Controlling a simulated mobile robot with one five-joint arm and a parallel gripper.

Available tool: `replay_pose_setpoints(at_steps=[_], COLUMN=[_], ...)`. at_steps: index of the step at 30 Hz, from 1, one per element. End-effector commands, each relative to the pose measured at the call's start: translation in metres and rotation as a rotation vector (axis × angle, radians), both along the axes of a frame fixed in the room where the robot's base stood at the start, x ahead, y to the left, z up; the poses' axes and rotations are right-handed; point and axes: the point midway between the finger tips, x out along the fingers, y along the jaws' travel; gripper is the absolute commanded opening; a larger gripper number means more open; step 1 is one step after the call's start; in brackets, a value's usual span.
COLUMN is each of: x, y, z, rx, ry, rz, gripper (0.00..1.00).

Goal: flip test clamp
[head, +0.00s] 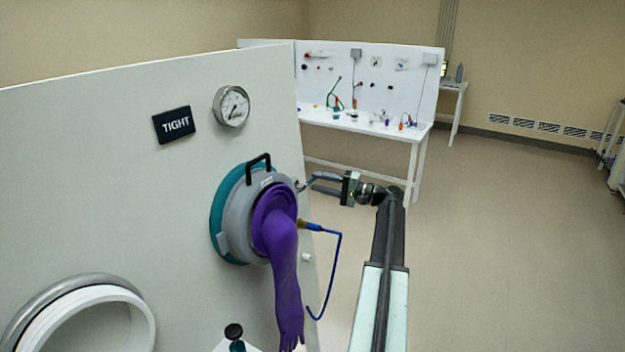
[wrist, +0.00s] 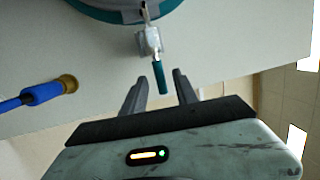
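The test clamp (wrist: 152,40) shows in the wrist view as a small pale metal clamp at the edge of the round port, with a teal handle (wrist: 160,77) pointing toward my gripper. My gripper (wrist: 160,76) is open, with a grey finger on each side of the handle's end. I see a gap on both sides, so the fingers do not appear to grip it. In the head view my gripper (head: 312,186) is at the right side of the port ring (head: 228,225), where the clamp is too small to make out clearly.
A purple glove (head: 285,280) hangs from the port. A blue hose (head: 338,265) with a brass fitting (wrist: 68,83) sticks out below my gripper. A gauge (head: 232,106) and a TIGHT sign (head: 174,125) are on the panel.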

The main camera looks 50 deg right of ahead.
Motion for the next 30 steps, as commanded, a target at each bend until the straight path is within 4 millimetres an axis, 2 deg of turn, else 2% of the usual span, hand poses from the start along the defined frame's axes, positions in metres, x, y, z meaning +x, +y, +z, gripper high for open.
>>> replay_pose_setpoints(at_steps=[3,6,14,15,18,30], x=[0.016,0.024,0.026,0.026,0.026,0.025], y=[0.008,0.011,0.012,0.012,0.012,0.011], z=[0.002,0.002,0.002,0.002,0.002,0.002], rx=[0.0,0.0,0.0,0.0,0.0,0.0], ry=[0.0,0.0,0.0,0.0,0.0,0.001], rz=[0.0,0.001,-0.001,-0.001,-0.001,-0.002], gripper=[0.35,0.35,0.35,0.3,0.02,0.0])
